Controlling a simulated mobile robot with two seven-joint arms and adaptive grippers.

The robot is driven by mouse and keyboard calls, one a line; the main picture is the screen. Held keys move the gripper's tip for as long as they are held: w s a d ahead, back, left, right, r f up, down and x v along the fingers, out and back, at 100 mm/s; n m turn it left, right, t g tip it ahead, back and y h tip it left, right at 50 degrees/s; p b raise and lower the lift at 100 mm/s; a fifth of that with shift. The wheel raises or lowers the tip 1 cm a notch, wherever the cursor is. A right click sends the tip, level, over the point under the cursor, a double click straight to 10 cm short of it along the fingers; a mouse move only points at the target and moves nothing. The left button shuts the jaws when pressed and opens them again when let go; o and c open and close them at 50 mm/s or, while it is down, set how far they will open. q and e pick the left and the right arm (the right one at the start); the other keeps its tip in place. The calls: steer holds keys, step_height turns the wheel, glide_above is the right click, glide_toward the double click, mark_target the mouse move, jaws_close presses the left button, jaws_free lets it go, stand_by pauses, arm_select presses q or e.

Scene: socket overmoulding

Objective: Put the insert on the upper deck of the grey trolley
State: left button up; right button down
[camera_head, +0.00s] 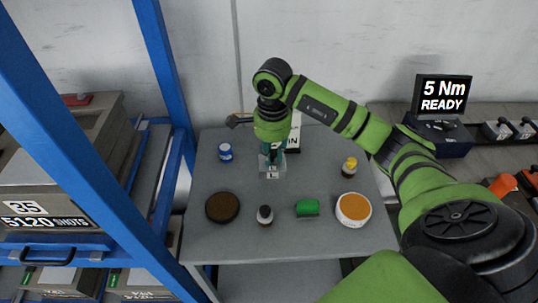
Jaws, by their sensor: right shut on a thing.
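The grey trolley's upper deck (225,245) spans the middle of the head view. My right arm reaches in from the right over it. My right gripper (271,158) points down above the rear middle of the deck. It is shut on a small pale piece (272,167), which I take to be the insert. The fingers hide much of it, and I cannot tell whether it touches the deck. My left gripper is not in view.
On the deck stand a blue jar (225,152), brown disc (222,207), dark bottle (265,215), green block (307,208), orange-topped tub (353,209) and yellow-capped bottle (349,167). A white sign (295,138) is behind the gripper. A blue rack (160,70) borders the left.

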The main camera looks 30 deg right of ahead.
steer(key=w+f, duration=0.1)
steer(key=w+f+p, duration=0.1)
steer(key=f, duration=0.1)
steer(key=w+d+f, duration=0.1)
steer(key=f, duration=0.1)
steer(key=shift+w+f, duration=0.2)
steer(key=shift+f+p, duration=0.3)
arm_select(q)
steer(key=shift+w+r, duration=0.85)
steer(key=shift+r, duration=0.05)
arm_select(e)
steer(key=shift+d, duration=0.1)
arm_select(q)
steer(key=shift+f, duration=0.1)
arm_select(e)
steer(key=shift+f+b, duration=0.2)
steer(key=shift+b, duration=0.1)
steer(key=c, duration=1.1)
jaws_free()
